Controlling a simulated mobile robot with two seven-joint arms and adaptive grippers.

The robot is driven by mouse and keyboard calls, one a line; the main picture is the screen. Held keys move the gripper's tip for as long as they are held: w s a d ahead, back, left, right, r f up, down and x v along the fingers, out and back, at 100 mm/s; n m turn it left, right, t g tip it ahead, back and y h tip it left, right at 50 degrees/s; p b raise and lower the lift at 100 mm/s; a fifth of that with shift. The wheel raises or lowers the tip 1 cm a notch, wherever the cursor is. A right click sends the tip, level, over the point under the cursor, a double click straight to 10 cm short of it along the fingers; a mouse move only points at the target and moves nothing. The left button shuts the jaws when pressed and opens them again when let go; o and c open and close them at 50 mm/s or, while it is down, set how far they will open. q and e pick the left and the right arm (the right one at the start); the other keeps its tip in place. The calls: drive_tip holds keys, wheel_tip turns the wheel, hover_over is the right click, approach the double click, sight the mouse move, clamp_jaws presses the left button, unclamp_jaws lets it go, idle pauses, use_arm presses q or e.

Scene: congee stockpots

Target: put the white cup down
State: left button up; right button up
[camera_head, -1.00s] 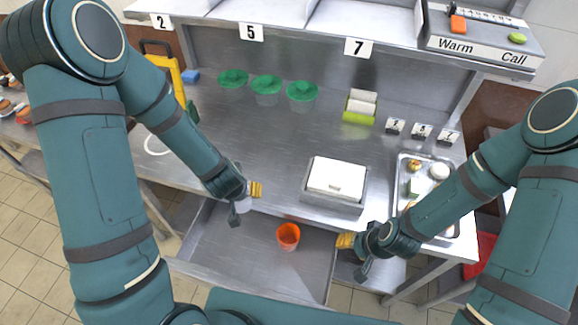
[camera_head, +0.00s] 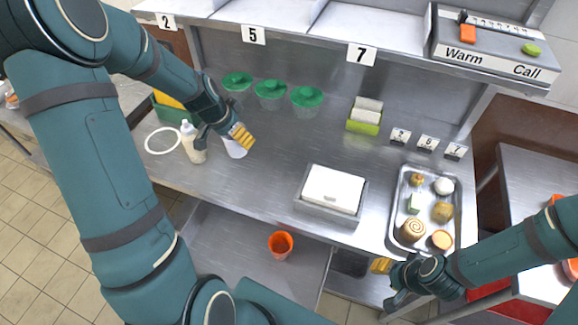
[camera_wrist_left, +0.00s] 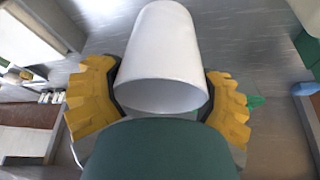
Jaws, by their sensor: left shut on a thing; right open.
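The white cup (camera_wrist_left: 162,55) fills the middle of the left wrist view, between the yellow pads of my left gripper (camera_wrist_left: 160,95). In the head view the cup (camera_head: 235,148) shows only in part below my left gripper (camera_head: 238,140), over the steel counter (camera_head: 270,170). My left gripper is shut on the cup. I cannot tell whether the cup touches the counter. My right gripper (camera_head: 385,275) is open and empty, in front of the counter's edge near the food tray.
A squeeze bottle (camera_head: 192,142) and a white ring (camera_head: 163,140) are left of the cup. Green-lidded cups (camera_head: 271,90) stand behind it. A white-topped box (camera_head: 332,188) and a food tray (camera_head: 398,190) are to the right. An orange cup (camera_head: 281,244) sits below. Mid-counter is clear.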

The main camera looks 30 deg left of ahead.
use_arm(q)
wheel_tip(320, 180, down, 10)
drive_tip(key=shift+a+r+b, duration=0.1)
drive_tip(key=shift+a+b, duration=0.05)
drive_tip(key=shift+b, duration=0.7)
drive_tip(key=o, duration=1.1)
drive_tip(key=shift+c, duration=0.2)
